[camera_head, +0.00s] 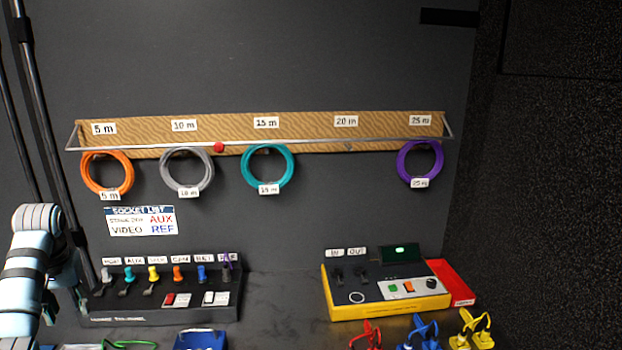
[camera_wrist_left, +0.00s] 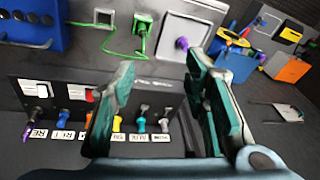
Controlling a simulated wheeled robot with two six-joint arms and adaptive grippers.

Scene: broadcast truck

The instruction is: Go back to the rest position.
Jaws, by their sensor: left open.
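My left arm (camera_head: 30,270) comes in at the lower left edge of the head view, beside the black patch panel (camera_head: 160,318). In the left wrist view my left gripper (camera_wrist_left: 162,65) is open, with its two teal fingers apart and nothing between them. The patch panel (camera_wrist_left: 62,122) shows upside down below and behind the fingers, with its row of coloured plugs. My right gripper is not in view.
Orange (camera_head: 107,188), grey (camera_head: 187,187), teal (camera_head: 267,184) and purple (camera_head: 420,178) cable coils hang on the wall rail. A yellow tester (camera_head: 390,306) stands right of the panel. A green cable (camera_wrist_left: 143,36) and blue rack (camera_wrist_left: 35,22) lie near my left gripper.

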